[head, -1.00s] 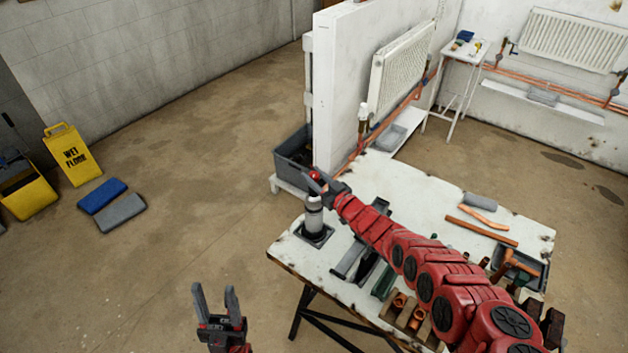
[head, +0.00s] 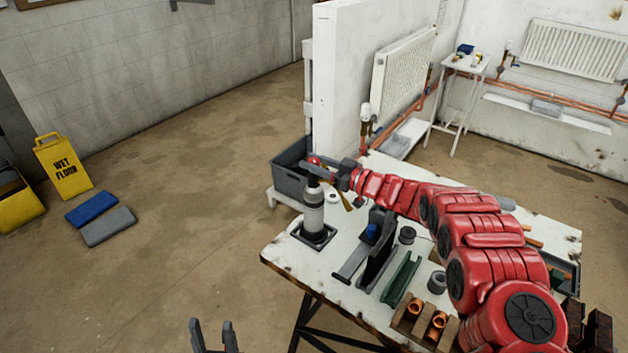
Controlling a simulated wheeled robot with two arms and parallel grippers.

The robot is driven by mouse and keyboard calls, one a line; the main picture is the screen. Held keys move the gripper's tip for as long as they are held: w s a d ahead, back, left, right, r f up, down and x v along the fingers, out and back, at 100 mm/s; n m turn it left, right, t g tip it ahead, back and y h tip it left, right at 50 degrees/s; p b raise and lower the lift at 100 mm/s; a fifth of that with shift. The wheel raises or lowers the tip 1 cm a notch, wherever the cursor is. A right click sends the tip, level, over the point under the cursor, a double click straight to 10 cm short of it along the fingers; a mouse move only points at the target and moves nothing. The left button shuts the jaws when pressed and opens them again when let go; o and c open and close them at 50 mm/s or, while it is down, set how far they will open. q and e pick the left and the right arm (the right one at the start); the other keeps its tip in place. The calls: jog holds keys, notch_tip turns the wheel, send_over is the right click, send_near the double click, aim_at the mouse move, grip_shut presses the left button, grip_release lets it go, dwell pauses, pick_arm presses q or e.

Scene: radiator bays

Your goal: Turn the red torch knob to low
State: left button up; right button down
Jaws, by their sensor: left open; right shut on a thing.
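The torch (head: 313,212) stands upright in a dark square holder (head: 314,234) at the left end of the workbench. Its red knob (head: 314,161) is at the top, partly hidden by my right gripper. My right gripper (head: 318,167) comes in from the right and is shut on the red knob. The knob's setting is too small to read. My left gripper (head: 212,337) is open and empty at the bottom of the head view, off the bench's left front.
The workbench (head: 285,257) also holds a dark clamp (head: 378,250), a green channel (head: 401,279) and a wooden block with copper fittings (head: 425,322). A grey bin (head: 290,180) stands behind the torch by the white partition (head: 335,90).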

jog(key=shift+f+n+g+y+b, duration=0.4)
jog(key=shift+n+g+y+b, duration=0.6)
jog(key=shift+b, duration=3.35)
jog(key=shift+r+g+b, duration=0.2)
jog(key=shift+g+b, duration=0.5)
jog(key=shift+b, duration=0.3)
jog(key=shift+c, duration=2.4)
grip_release()
jog(key=shift+r, duration=0.1)
jog(key=shift+s+d+r, duration=0.1)
jog(key=shift+d, duration=0.45)
jog(key=v, duration=1.6)
jog(key=shift+s, duration=0.2)
